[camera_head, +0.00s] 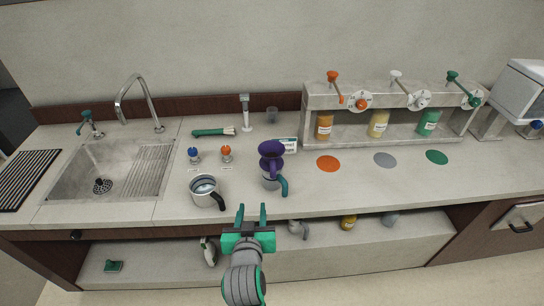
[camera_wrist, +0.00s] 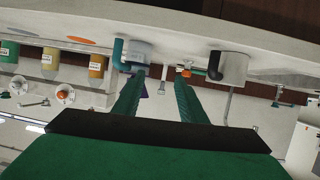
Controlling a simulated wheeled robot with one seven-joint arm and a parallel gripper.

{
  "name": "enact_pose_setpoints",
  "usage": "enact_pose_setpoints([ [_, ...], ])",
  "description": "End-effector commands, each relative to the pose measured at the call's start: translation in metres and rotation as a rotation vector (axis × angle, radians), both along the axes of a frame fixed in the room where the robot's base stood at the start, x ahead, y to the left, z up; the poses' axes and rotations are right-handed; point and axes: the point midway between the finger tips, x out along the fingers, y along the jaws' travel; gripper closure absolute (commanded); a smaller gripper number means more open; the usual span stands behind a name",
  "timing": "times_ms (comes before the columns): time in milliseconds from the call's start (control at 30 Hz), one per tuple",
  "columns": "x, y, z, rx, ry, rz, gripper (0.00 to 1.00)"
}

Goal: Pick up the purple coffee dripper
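The purple coffee dripper (camera_head: 271,150) sits on top of a grey jug (camera_head: 269,184) with a teal handle, on the counter in the middle of the head view. My gripper (camera_head: 252,210) is at the counter's front edge, in front of the dripper and slightly left of it, apart from it. Its two green fingers are spread with nothing between them. In the wrist view, which appears upside down, the open fingers (camera_wrist: 160,82) point toward the counter. The grey jug (camera_wrist: 137,48) shows there beyond the left finger; the dripper is mostly hidden behind that finger.
A metal pitcher (camera_head: 205,190) with a black handle stands left of the jug. A small label sign (camera_head: 288,144) is close behind the dripper. A dispenser rack (camera_head: 390,95) with bottles stands at back right, the sink (camera_head: 110,170) at left. An open shelf (camera_head: 330,242) runs below the counter.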

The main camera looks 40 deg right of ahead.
Motion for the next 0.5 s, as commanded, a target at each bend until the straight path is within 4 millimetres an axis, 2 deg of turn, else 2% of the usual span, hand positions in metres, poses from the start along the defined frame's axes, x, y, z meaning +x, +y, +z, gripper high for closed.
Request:
enact_pose_setpoints([
  [33,0.005,-0.013,0.016,0.004,-0.009,-0.031,0.62],
  [200,0.007,-0.043,0.045,0.026,-0.007,-0.109,0.62],
  [367,0.007,-0.057,0.057,0.040,-0.006,-0.146,0.62],
  [500,0.014,-0.068,0.054,0.044,-0.003,-0.154,0.62],
])
